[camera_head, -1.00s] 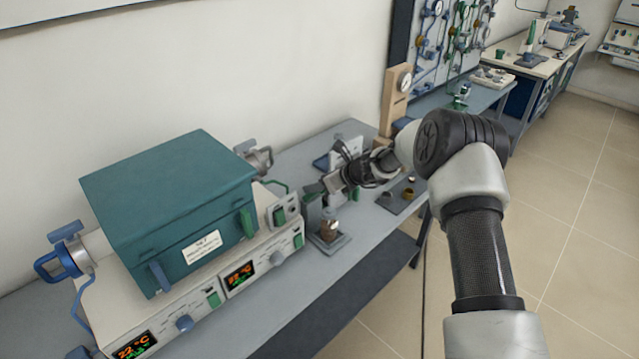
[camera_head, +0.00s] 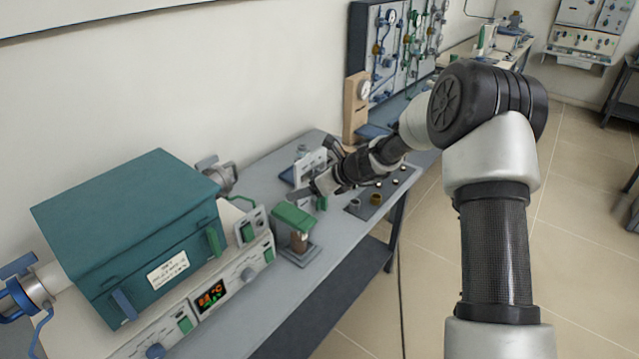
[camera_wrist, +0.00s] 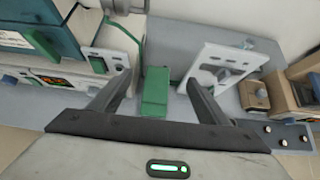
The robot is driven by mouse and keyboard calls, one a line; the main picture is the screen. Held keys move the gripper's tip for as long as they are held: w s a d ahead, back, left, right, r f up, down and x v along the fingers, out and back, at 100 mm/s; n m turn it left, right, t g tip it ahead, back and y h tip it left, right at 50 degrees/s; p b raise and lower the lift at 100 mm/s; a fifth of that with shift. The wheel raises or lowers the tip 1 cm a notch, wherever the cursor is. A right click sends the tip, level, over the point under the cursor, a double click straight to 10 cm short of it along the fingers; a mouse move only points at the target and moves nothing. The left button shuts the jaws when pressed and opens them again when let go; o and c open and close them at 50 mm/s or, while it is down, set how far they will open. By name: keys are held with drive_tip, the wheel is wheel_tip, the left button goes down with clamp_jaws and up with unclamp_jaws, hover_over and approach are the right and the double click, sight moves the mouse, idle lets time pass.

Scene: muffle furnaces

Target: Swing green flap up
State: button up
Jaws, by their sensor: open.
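The green flap (camera_head: 293,217) lies roughly level on top of a small stand (camera_head: 300,254) with a brown cylinder under it, at the right end of the furnace unit. In the wrist view the green flap (camera_wrist: 155,92) shows between and beyond my two fingers. My gripper (camera_head: 318,187) is open, with nothing held. It is above and to the right of the flap in the head view and looks apart from it. The open fingers (camera_wrist: 156,82) also show in the wrist view.
The teal furnace (camera_head: 130,230) sits on a control unit with a lit display (camera_head: 210,296) to the left. A white upright panel (camera_wrist: 220,62) stands right of the flap. A dark tray (camera_head: 378,198) with small cups lies right of my gripper. The bench front (camera_head: 325,268) is clear.

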drive_tip(key=v, duration=0.6)
drive_tip(key=shift+r, duration=0.1)
